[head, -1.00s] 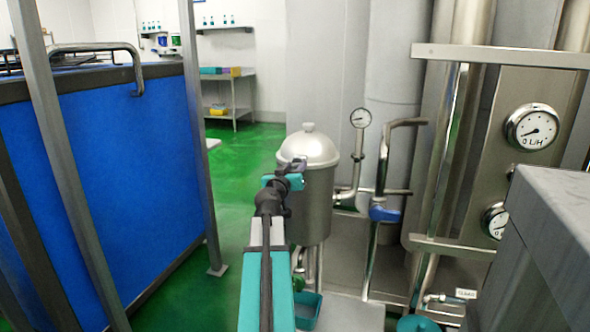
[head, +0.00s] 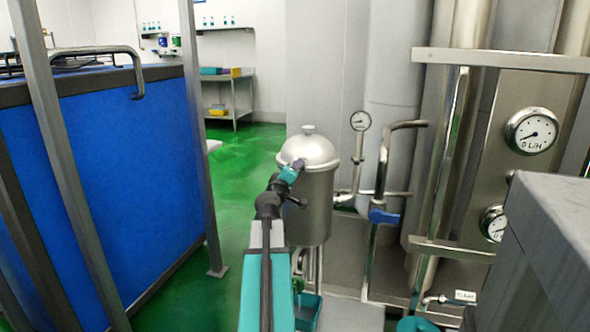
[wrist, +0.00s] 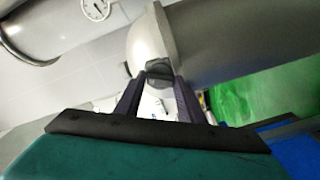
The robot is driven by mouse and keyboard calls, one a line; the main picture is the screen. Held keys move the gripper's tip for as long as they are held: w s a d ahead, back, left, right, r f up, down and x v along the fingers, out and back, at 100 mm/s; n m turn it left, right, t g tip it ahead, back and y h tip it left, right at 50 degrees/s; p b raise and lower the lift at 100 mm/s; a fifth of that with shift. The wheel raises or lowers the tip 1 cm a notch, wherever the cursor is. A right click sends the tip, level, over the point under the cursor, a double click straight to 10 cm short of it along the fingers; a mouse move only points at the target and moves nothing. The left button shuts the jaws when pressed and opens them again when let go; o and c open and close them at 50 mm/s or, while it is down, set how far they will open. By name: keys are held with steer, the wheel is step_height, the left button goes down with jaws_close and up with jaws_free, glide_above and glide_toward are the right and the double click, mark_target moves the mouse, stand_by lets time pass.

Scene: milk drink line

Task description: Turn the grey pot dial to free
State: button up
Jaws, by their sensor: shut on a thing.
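The grey pot (head: 308,210), with a domed lid and a top knob, stands centre in the head view, and its rounded end shows in the wrist view (wrist: 205,45). A small dark dial (wrist: 158,70) sits on the pot's side in the wrist view, tilted in the picture. My gripper (wrist: 160,82) has its two dark fingers shut on the dial, one on each side. In the head view my gripper (head: 299,165) is against the pot's upper left side, and the dial is hidden there. I cannot read any dial markings.
A blue-sided tank (head: 105,180) with grey posts stands at left. A gauge (head: 360,121) and a pipe with a blue-handled valve (head: 383,216) are right of the pot. A grey box (head: 555,240) fills the lower right. Green floor (head: 235,170) lies open behind my arm.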

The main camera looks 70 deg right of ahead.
steer(key=n+p, duration=0.2)
steer(key=n, duration=0.3)
steer(key=shift+n, duration=0.3)
stand_by(0.4)
steer(key=o, duration=1)
steer(key=shift+c, duration=0.2)
steer(key=a+b, duration=0.3)
steer(key=a, duration=0.5)
steer(key=shift+s+a+f+b, duration=0.15)
steer(key=shift+s+a+b, duration=0.05)
steer(key=shift+b, duration=0.1)
steer(key=a+b, duration=0.1)
steer(key=b, duration=0.4)
steer(key=shift+s, duration=0.1)
